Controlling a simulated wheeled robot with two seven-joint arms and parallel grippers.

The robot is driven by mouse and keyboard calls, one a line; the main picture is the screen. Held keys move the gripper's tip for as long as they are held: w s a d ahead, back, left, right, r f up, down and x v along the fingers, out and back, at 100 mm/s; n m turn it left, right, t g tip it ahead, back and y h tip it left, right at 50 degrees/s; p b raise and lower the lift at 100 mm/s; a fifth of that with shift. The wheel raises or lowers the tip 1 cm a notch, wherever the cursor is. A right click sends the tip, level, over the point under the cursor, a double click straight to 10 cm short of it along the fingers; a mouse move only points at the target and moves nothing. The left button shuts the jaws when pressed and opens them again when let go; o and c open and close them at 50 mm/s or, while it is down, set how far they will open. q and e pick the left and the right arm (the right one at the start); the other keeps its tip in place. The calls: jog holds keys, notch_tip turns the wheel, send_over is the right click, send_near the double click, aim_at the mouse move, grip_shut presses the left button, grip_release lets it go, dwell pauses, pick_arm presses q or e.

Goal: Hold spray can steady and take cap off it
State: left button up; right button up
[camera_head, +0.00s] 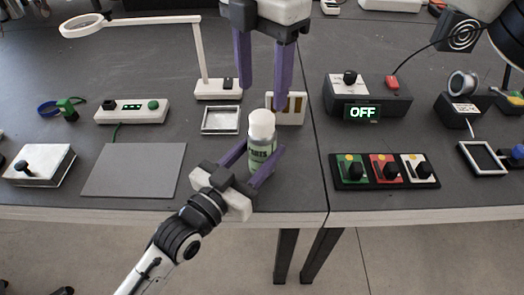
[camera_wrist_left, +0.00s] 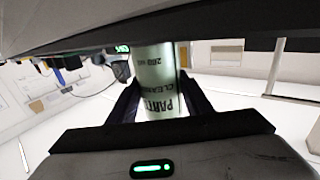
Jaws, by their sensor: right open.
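The spray can (camera_head: 261,156) stands upright near the front edge of the table, with a pale green label. Its white cap (camera_head: 262,122) is on top. My left gripper (camera_head: 260,163) reaches in from the front, with its two purple fingers on either side of the can's body, shut on it. The left wrist view shows the can (camera_wrist_left: 158,75) between the dark fingers; the cap is hidden there. My right gripper (camera_head: 263,88) is open and empty, pointing down above the cap, with its fingertips apart and short of it.
A white-framed tray (camera_head: 205,131) and an upright framed piece (camera_head: 299,111) are behind the can. A grey mat (camera_head: 134,170) lies left. A switch panel (camera_head: 383,185) and a box with an OFF display (camera_head: 368,100) stand right. A lamp (camera_head: 204,60) rises at back left.

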aim_at(262, 116)
pick_arm(q)
jog(key=c, duration=0.6)
pick_arm(e)
jog(key=shift+o, duration=0.7)
pick_arm(q)
jog(key=shift+c, duration=0.2)
pick_arm(e)
jog(key=n, duration=0.2)
jog(key=r+n, duration=0.1)
jog(key=n, duration=0.6)
jog(key=shift+r, duration=0.4)
notch_tip(262, 116, down, 10)
jog(key=n, duration=1.3)
jog(key=shift+r+n, duration=0.2)
jog(key=shift+n, duration=0.1)
jog(key=shift+c, duration=0.3)
